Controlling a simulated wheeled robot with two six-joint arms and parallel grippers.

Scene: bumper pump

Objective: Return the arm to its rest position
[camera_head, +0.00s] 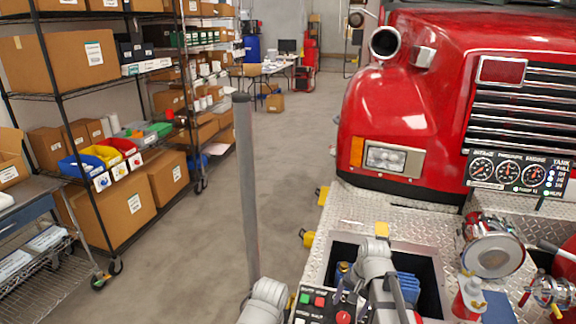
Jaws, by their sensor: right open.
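My right arm (376,262) comes up from the bottom, over the open well in the truck's bumper. The right gripper (348,291) is small and dark beside it, above the control panel (316,304), open with nothing seen between its fingers. The panel has green and red buttons and a red knob. A rounded grey link of my left arm (265,298) shows at the bottom, left of the panel; the left gripper is not in view.
The red fire truck (413,105) and its diamond-plate bumper (351,207) fill the right. A gauge panel (517,172), a round metal cap (492,254) and valves (549,291) stand at right. A grey post (246,190) rises left. Shelves with boxes line the left; the floor (290,140) between is clear.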

